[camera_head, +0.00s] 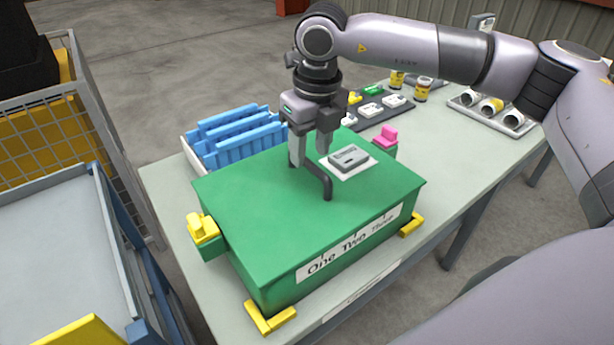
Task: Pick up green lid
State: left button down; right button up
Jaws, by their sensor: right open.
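The green lid (260,210) is the flat top of a large green box on the table, with a dark bar handle (326,188) standing up near its middle. My right gripper (310,158) points down at the handle from above. Its two fingers are apart, at the far part of the handle. They hide part of it, and I cannot tell whether they touch it. The lid rests level on the box, and its seam with the box is hard to make out. My left gripper is not in view.
Yellow blocks (203,228) and a pink block (386,137) stand beside the box. Behind are a blue rack (235,135) and a dark tray (385,118) of small parts. A wire cage (60,120) stands left.

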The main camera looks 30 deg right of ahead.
aim_at(309, 161)
jog(key=f, duration=0.4)
jog(key=shift+w+f+p, duration=0.2)
jog(key=shift+p, duration=0.15)
grip_shut()
jog(key=shift+w, duration=0.1)
jog(key=shift+r, duration=0.15)
